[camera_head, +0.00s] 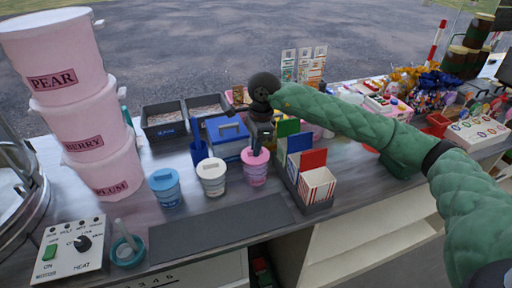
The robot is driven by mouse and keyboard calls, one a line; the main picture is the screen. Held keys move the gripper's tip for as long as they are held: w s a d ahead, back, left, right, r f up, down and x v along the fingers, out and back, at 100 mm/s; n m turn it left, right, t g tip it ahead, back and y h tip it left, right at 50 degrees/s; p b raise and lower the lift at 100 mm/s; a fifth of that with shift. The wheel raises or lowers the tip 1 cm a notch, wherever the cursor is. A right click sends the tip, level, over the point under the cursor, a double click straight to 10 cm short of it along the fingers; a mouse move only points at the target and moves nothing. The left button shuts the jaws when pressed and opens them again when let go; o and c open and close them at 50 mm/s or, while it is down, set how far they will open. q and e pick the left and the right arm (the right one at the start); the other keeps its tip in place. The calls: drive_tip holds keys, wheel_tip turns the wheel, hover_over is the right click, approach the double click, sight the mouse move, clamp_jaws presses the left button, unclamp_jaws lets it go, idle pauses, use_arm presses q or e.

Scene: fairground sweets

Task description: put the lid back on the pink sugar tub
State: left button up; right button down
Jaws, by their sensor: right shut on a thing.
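The pink sugar tub (256,172) stands on the grey counter, right of a white tub and a blue tub. My right gripper (257,148) is directly over its top, pointing down. It is shut on a small part of the pink lid (262,157), which lies at the tub's rim. I cannot tell whether the lid is seated or slightly above the rim, as the gripper hides part of it. My left gripper is not in view.
The white tub (211,177) and blue tub (165,188) stand close on the left. A dark rack of striped cartons (318,185) stands close on the right. A blue box (227,137) is behind. A dark mat (222,229) lies clear in front.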

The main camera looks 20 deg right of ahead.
drive_tip(key=shift+f+b, duration=0.15)
drive_tip(key=shift+b, duration=0.9)
idle(1.4)
idle(0.4)
drive_tip(key=c, duration=1)
unclamp_jaws()
drive_tip(key=shift+o, duration=0.2)
drive_tip(key=shift+r+p, duration=0.5)
drive_tip(key=shift+r, duration=3)
drive_tip(key=shift+c, duration=0.5)
clamp_jaws()
